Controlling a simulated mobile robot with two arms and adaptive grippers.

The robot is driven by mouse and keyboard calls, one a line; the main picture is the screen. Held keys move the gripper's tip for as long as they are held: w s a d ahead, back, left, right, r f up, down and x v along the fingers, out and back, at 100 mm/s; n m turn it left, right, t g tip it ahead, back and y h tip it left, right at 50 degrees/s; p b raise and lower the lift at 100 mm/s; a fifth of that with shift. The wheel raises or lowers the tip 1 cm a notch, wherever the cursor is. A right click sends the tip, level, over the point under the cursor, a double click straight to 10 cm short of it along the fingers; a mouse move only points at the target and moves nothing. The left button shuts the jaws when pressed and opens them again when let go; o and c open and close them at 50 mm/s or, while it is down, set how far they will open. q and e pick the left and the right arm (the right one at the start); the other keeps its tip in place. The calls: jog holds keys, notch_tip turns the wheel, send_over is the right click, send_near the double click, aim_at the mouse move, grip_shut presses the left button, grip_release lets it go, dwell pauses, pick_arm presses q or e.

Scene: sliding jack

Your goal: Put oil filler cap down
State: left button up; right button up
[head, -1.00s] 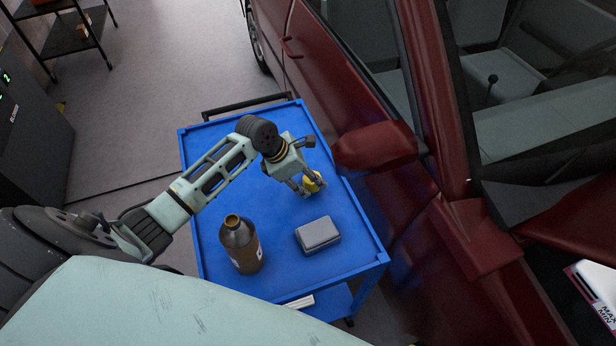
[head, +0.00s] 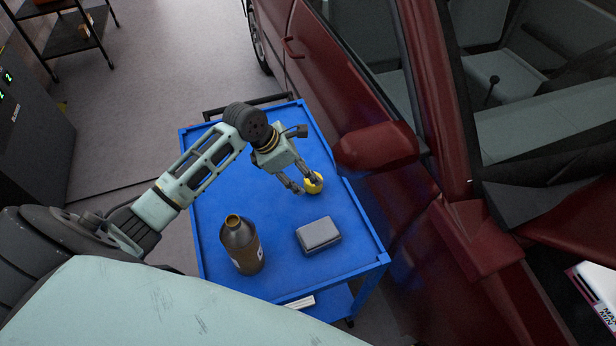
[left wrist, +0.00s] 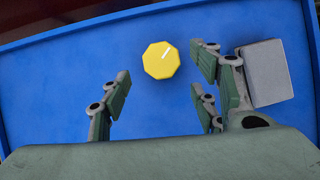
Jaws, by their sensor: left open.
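The yellow oil filler cap (head: 314,183) rests on the blue cart top (head: 285,250), toward its right edge. In the left wrist view the cap (left wrist: 161,60) is an eight-sided yellow disc, lying just beyond the fingertips and clear of them. My left gripper (head: 305,188) is open and empty, right beside the cap on its left in the head view. Its fingers (left wrist: 158,88) are spread apart in the left wrist view. My right gripper is not in either view.
A brown bottle (head: 240,245) and a grey box (head: 318,235) stand on the near part of the cart. The box also shows in the left wrist view (left wrist: 266,73). The red car (head: 385,205) and its mirror (head: 375,148) flank the cart's right side. The cart's far left is clear.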

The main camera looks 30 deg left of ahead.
pick_arm(q)
jog(key=v, duration=0.7)
jog(key=shift+s+r, duration=0.15)
jog(key=shift+r, duration=0.15)
jog(key=shift+a, duration=0.1)
